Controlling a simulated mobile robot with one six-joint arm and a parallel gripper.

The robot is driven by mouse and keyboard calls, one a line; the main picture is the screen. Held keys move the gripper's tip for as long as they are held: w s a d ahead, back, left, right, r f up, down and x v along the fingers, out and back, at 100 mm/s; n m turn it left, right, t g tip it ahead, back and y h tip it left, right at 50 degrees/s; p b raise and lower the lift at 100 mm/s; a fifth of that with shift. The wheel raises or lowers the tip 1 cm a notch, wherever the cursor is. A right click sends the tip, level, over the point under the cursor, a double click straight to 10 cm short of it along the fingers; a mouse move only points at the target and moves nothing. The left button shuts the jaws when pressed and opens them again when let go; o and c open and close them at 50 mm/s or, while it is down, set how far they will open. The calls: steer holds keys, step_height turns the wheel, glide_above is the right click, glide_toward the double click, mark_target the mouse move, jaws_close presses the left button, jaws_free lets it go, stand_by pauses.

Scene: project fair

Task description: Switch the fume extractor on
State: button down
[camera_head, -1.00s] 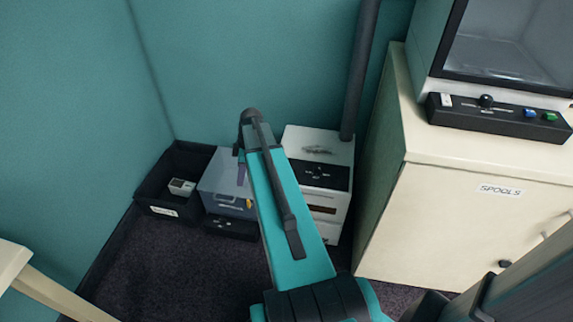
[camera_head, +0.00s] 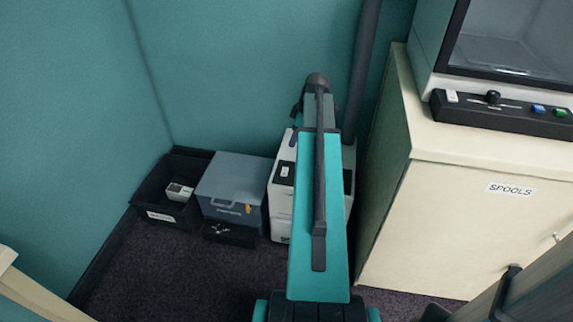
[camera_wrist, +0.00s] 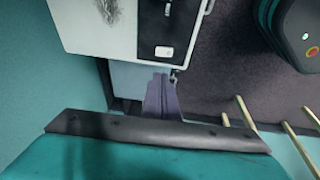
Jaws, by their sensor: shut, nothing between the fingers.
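The fume extractor is a white box (camera_head: 280,203) on the floor, with a dark duct (camera_head: 362,70) rising behind it. My arm covers much of it in the head view. In the wrist view its white top (camera_wrist: 90,35) fills the upper left. A black panel (camera_wrist: 150,30) there carries a small white switch (camera_wrist: 164,52); I cannot tell which way it is set. My gripper (camera_wrist: 162,82) is shut and empty, pointing down beside the extractor's edge, just below the panel in the picture. It appears apart from the switch. In the head view my gripper is mostly hidden by my arm.
A blue-grey case (camera_head: 232,183) stands left of the extractor, with a small dark box (camera_head: 228,234) before it. A black bin (camera_head: 150,193) holds a small grey item. A cream cabinet (camera_head: 460,220) marked SPOOLS bounds the right. Carpet in front is free.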

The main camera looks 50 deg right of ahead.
steer(key=b, duration=0.2)
glide_above(284, 169)
steer(key=s, duration=0.1)
step_height(284, 169, down, 12)
steer(key=shift+d+f, duration=0.1)
steer(key=shift+f, duration=0.05)
steer(key=shift+d+f, duration=0.1)
steer(key=shift+f, duration=0.55)
